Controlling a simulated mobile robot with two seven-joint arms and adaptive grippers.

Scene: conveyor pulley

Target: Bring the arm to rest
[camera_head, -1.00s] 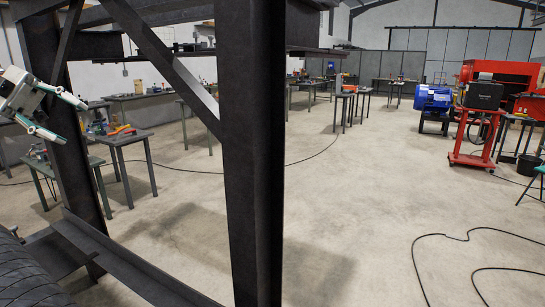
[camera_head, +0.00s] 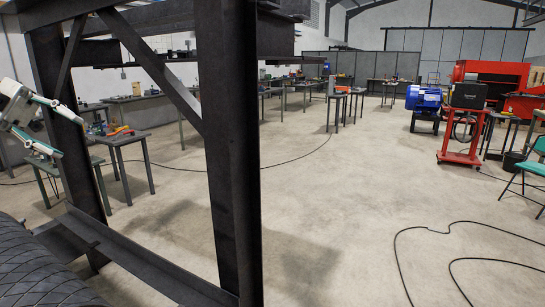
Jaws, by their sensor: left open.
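My left gripper (camera_head: 50,130) shows at the left edge of the head view, with its white and teal fingers spread apart. It is open and nothing shows between the fingers. It is in front of or beside the dark steel post (camera_head: 62,110) at the left; I cannot tell whether they touch. Most of my left arm is cut off by the picture's edge. My right arm and gripper are not in view. A dark ribbed roller or belt (camera_head: 45,268) lies at the lower left, below the gripper.
A thick dark post (camera_head: 228,160) with a diagonal brace (camera_head: 150,65) stands close in front. A lower beam (camera_head: 140,265) runs between the posts. Open concrete floor with black cables (camera_head: 470,225) lies to the right. A red cart (camera_head: 465,140) and green chair (camera_head: 525,175) stand there.

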